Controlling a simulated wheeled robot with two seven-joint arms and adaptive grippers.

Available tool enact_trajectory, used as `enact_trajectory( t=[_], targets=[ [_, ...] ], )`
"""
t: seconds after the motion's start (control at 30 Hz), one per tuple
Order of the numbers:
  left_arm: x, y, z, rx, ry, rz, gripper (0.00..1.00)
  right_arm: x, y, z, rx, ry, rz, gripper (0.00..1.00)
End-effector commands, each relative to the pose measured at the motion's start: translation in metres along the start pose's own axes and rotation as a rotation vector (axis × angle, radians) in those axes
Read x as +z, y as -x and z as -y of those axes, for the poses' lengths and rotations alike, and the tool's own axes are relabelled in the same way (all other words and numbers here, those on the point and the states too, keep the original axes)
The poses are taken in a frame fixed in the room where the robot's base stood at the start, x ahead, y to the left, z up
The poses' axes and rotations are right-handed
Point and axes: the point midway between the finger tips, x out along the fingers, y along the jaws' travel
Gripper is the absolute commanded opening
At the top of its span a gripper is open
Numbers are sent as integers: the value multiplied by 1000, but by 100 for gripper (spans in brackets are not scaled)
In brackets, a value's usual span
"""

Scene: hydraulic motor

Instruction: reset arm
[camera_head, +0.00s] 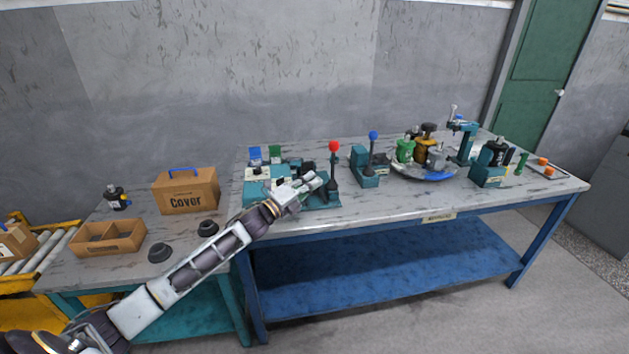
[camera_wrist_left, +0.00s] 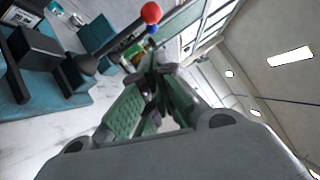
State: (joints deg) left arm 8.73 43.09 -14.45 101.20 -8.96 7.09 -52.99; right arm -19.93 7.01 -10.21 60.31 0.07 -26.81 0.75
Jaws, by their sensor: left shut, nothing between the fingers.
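My left arm reaches in from the lower left in the head view. My left gripper (camera_head: 312,184) is over the left part of the large workbench, in front of the teal lever fixture and close to the red-knobbed lever (camera_head: 334,160). In the left wrist view, my left gripper (camera_wrist_left: 160,68) has its fingertips together with nothing between them. The red knob (camera_wrist_left: 151,12) shows just beyond the fingers there, apart from them. My right gripper is in neither view.
The workbench (camera_head: 400,204) carries a blue-knobbed lever (camera_head: 373,150), a round turntable (camera_head: 425,174) with coloured parts, and two orange buttons at right. A smaller table at left holds a Cover box (camera_head: 186,190), an open carton (camera_head: 108,238) and dark caps (camera_head: 160,252). The bench's front edge is mostly clear.

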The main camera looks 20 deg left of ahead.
Motion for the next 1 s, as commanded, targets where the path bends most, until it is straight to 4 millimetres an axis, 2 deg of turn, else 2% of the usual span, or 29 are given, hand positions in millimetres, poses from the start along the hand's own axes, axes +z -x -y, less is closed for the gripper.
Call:
enact_trajectory(
  t=[0.2,0.37,0.57,0.67,0.87,1.0],
  targets=[
    [0,2,1,0,0,-1,0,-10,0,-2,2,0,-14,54],
    [0,2,1,0,0,-1,0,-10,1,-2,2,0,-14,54],
    [0,2,0,0,0,-1,0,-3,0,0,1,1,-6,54],
    [-1,2,0,1,3,0,0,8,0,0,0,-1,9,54],
    [-9,5,-8,31,60,21,0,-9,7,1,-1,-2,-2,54],
    [-22,12,-22,86,154,61,0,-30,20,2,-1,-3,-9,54]
  ],
)
